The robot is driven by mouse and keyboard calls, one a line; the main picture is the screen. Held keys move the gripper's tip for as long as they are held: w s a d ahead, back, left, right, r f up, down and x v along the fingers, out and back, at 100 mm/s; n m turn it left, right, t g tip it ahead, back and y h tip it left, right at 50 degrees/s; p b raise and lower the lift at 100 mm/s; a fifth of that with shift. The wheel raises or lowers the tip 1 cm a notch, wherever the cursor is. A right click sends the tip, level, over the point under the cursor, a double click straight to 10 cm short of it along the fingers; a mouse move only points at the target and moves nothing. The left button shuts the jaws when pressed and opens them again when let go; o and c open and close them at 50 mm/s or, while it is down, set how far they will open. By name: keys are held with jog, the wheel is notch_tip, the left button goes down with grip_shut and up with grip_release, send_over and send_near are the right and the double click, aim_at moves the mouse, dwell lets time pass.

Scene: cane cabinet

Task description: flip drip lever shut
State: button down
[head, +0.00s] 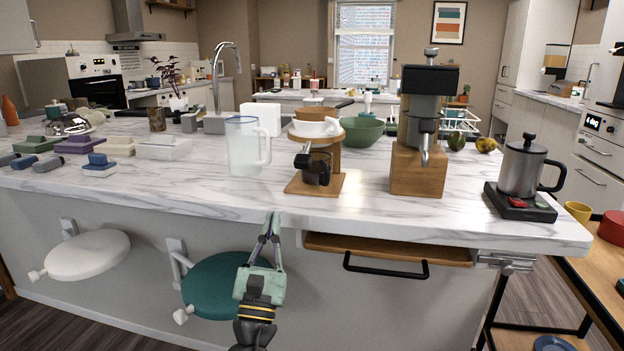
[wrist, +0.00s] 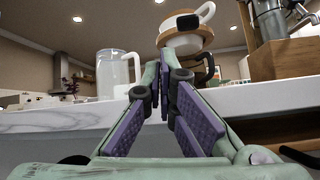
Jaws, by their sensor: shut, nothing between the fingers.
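The drip stand (head: 328,158) is wooden and stands on the counter near its front edge, with a white dripper (head: 315,128) on top. A dark lever-like piece (head: 302,161) juts out under the dripper; in the wrist view a black rounded piece (wrist: 188,22) shows on the dripper's near side. I cannot tell how the lever is set. A small dark carafe (head: 317,171) sits below the dripper. My gripper (head: 272,217) is shut and empty, fingers pointing up, in front of the counter edge, below and left of the stand. Its fingers (wrist: 168,85) also show in the wrist view, apart from the stand.
A clear pitcher (head: 242,150) stands left of the stand, and a wooden-based coffee grinder (head: 418,165) to the right. A kettle (head: 522,165) on a black scale is at the far right. The counter front edge (head: 200,196) and a partly open drawer (head: 388,250) are near my gripper.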

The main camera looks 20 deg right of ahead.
aim_at(305, 153)
jog(key=d, duration=0.1)
jog(key=d+h, duration=0.1)
jog(key=d+f+n+g, duration=0.1)
jog(key=shift+s+d+f, duration=0.1)
jog(key=shift+s+d, duration=0.15)
jog(key=shift+s, duration=0.1)
jog(key=p+x, duration=0.3)
jog(key=x, duration=0.5)
jog(key=shift+w+d+r, duration=0.1)
jog(key=shift+r, duration=0.25)
jog(key=shift+w+d+r+p, duration=0.35)
jog(key=shift+w+r+p, duration=0.05)
jog(key=shift+w, duration=0.1)
